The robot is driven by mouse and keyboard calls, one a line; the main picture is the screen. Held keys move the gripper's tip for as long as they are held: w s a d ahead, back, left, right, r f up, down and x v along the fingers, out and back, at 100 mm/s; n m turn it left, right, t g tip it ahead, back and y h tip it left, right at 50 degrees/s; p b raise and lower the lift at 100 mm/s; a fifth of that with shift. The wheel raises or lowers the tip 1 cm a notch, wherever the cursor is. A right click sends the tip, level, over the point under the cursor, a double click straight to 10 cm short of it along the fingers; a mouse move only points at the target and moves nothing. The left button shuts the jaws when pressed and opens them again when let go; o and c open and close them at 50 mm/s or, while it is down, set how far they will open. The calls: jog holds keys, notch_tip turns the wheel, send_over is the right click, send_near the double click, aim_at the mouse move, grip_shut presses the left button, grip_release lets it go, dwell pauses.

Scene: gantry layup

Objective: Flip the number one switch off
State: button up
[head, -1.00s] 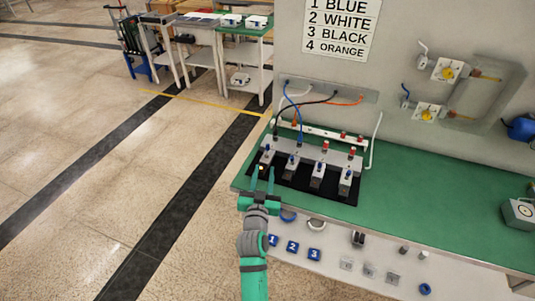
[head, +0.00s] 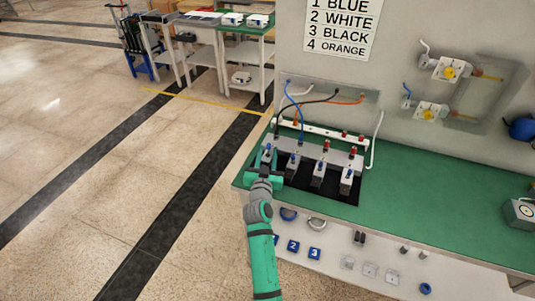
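Several grey switch boxes with blue levers stand in a row on a black mat (head: 333,195) on the green bench. They are the leftmost switch (head: 268,148), the second switch (head: 292,166), the third switch (head: 319,173) and the rightmost switch (head: 346,181). My gripper (head: 267,158) is at the leftmost switch, its fingers apart on either side of the lever; contact cannot be told. The gripper hides much of that box. A wall sign (head: 342,27) reads 1 BLUE, 2 WHITE, 3 BLACK, 4 ORANGE. A blue cable (head: 298,112) runs down toward the second switch.
Black and orange cables (head: 345,102) cross behind the switches from a wall panel. A white rail (head: 320,131) with red posts stands behind the boxes. Numbered blue tags (head: 293,246) lie on the lower shelf.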

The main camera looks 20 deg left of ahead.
grip_shut()
jog(key=shift+d+r+t, duration=0.1)
jog(key=shift+r+t, duration=0.05)
jog(key=shift+t, duration=0.25)
jog(key=shift+s+t, duration=0.1)
jog(key=shift+t, duration=0.3)
grip_release()
jog(key=shift+f, duration=0.2)
